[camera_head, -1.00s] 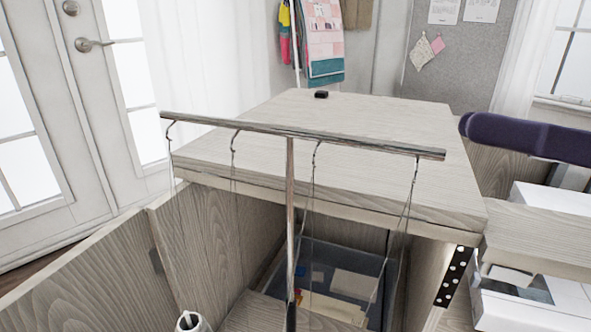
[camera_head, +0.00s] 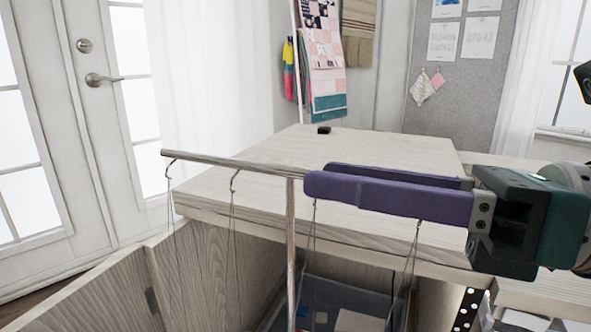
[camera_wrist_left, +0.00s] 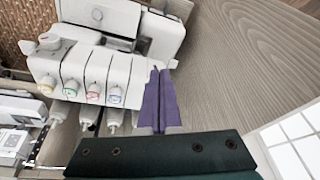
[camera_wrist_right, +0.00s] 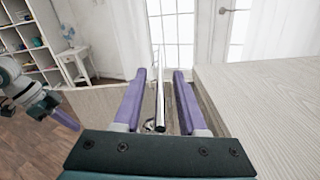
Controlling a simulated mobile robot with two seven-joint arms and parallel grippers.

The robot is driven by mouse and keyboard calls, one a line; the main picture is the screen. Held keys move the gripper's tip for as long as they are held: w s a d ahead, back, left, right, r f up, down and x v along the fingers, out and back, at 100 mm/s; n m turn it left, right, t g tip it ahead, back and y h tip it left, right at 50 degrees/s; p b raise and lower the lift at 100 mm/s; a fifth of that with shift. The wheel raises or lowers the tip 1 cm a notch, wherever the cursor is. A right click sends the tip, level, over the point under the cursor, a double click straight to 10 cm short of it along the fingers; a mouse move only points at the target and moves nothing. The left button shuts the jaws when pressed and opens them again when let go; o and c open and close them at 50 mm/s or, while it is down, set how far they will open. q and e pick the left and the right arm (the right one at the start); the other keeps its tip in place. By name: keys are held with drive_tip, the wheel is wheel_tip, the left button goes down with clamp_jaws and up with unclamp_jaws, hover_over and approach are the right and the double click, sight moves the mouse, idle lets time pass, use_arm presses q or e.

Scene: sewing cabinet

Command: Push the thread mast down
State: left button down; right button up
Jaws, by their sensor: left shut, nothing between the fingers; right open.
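The thread mast (camera_head: 291,240) is a thin upright metal post with a long crossbar (camera_head: 225,163) and hanging wire hooks. My right gripper (camera_head: 315,183) reaches in from the right along the crossbar, covering its right half, with its purple fingertips near the post. In the right wrist view the open fingers (camera_wrist_right: 160,76) lie on either side of the crossbar (camera_wrist_right: 160,108), with gaps visible. My left gripper (camera_wrist_left: 160,74) is shut and empty in the left wrist view, beside a white sewing machine (camera_wrist_left: 95,70). It is outside the head view.
The wooden cabinet top (camera_head: 370,160) lies behind the mast, with a small black object (camera_head: 324,130) on it. An open compartment (camera_head: 350,290) lies below the crossbar, with wooden panels (camera_head: 90,290) at the left. White doors (camera_head: 105,80) stand at the back left.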

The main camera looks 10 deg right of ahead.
drive_tip(key=shift+a, duration=0.1)
clamp_jaws()
idle(0.3)
idle(1.1)
